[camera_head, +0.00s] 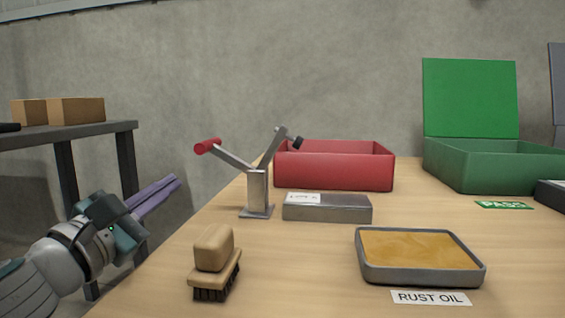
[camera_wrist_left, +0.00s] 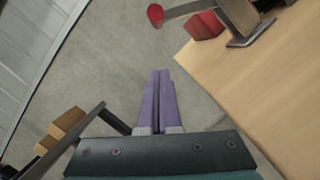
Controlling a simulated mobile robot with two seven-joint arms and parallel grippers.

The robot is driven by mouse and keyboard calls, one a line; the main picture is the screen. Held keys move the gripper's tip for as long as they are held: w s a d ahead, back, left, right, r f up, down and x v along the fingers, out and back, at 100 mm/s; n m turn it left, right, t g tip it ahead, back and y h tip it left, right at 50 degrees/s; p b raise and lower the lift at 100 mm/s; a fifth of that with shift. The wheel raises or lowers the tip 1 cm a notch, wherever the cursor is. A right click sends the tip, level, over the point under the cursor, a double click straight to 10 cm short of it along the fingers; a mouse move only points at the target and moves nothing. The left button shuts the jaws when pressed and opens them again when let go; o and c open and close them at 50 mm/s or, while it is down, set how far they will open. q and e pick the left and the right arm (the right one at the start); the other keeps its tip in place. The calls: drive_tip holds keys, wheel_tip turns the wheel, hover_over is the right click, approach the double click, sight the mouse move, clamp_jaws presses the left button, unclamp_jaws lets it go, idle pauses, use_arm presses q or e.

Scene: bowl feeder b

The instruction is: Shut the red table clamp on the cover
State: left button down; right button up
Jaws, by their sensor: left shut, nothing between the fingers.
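The table clamp (camera_head: 257,190) stands on the table's left part, a grey metal post on a flat base. Its handle with a red grip (camera_head: 207,146) points up to the left, and its arm with a black tip (camera_head: 297,142) is raised up to the right. The cover (camera_head: 327,208), a flat grey metal block with a small label, lies to the right of the clamp base, below the raised tip. My left gripper (camera_head: 176,183) is shut and empty, off the table's left edge, left of and apart from the clamp. The red grip also shows in the left wrist view (camera_wrist_left: 155,15). My right gripper is not in view.
A wooden brush (camera_head: 214,258) and a tray of rust oil (camera_head: 420,250) are at the front of the table (camera_head: 300,275). A red bin (camera_head: 340,168) and an open green box (camera_head: 490,165) stand behind. A dark shelf (camera_head: 75,133) with cartons stands at left.

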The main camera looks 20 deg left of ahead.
use_arm(q)
drive_tip(key=w+d+r, duration=0.1)
drive_tip(key=w+d+r+p, duration=0.1)
drive_tip(key=w+r, duration=0.1)
drive_tip(key=shift+w+d+r, duration=0.2)
drive_tip(key=shift+w+r, duration=0.05)
idle(0.4)
